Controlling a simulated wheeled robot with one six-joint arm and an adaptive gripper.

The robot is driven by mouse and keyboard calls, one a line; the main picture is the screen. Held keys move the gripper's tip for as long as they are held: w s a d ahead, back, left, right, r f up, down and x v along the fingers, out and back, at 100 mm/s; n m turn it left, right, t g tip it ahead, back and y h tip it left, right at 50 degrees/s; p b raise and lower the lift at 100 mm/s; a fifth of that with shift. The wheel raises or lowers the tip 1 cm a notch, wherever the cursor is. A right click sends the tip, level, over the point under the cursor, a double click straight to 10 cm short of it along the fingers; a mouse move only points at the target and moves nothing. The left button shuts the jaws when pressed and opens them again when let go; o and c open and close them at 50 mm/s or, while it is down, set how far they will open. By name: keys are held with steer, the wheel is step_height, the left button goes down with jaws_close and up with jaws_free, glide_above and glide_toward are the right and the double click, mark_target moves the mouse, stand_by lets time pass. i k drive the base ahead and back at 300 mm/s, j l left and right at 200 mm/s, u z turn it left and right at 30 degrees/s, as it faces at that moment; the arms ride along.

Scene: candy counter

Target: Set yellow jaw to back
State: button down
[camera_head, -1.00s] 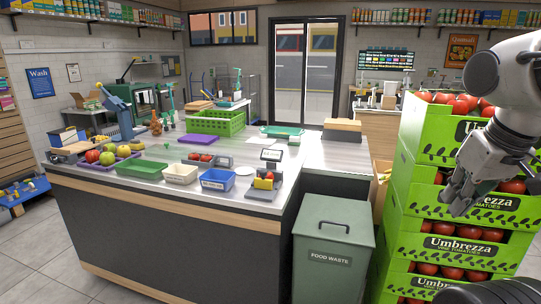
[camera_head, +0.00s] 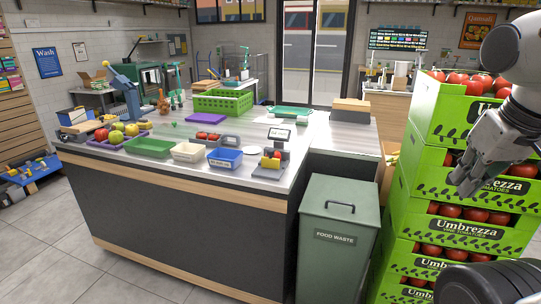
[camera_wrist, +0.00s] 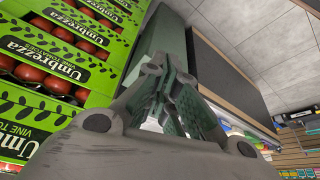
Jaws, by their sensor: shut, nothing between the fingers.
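I cannot clearly make out a yellow jaw. Small yellow and red pieces (camera_head: 271,154) show at the scale-like device at the counter's front right corner. My gripper (camera_head: 460,188) is at the right, in front of the stacked tomato crates and apart from the counter. In the wrist view my gripper (camera_wrist: 172,125) is shut and empty, its green-padded fingers together.
Green tomato crates (camera_head: 468,228) are stacked close at the right. A green food waste bin (camera_head: 337,255) stands at the counter's end. The counter (camera_head: 200,172) holds a blue tub (camera_head: 225,158), a white tub (camera_head: 187,151) and a green crate (camera_head: 219,101). Floor is free at the lower left.

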mark_target(268, 161)
steer(key=i+j, duration=0.95)
steer(key=j, duration=0.2)
steer(key=i+l+z, duration=0.05)
